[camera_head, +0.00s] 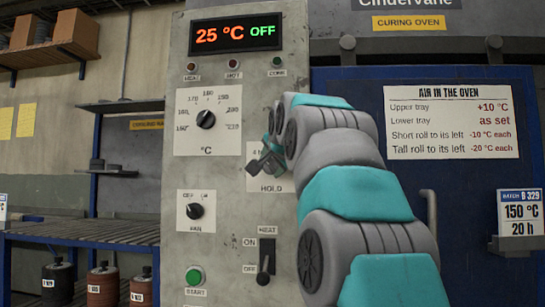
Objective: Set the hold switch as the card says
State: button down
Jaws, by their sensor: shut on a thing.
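The hold switch has a white plate (271,188) marked HOLD on the grey control panel. Its knob and most of its scale are hidden behind my gripper (262,164), so I cannot tell its setting. My gripper is at the plate, shut on the hold switch's knob. The card (520,212) at the right edge reads batch B 329, 150 °C, 20 h. It sits in a holder on the blue oven door.
The temperature dial (205,120) is above left of my gripper and the fan knob (195,211) below left. The heat switch (264,262) and green start button (194,276) are below. The display (236,34) reads 25 °C OFF. An oven air notice (452,121) hangs right.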

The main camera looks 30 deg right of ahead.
jog(key=shift+r+n+p, duration=0.2)
jog(key=shift+n+p, duration=0.2)
jog(key=shift+n, duration=0.1)
jog(key=shift+f+g, duration=0.1)
jog(key=shift+g, duration=0.3)
jog(key=shift+c, duration=1.3)
grip_release()
jog(key=v, duration=0.7)
jog(key=shift+s+a+b, duration=0.2)
jog(key=shift+s+b, duration=0.15)
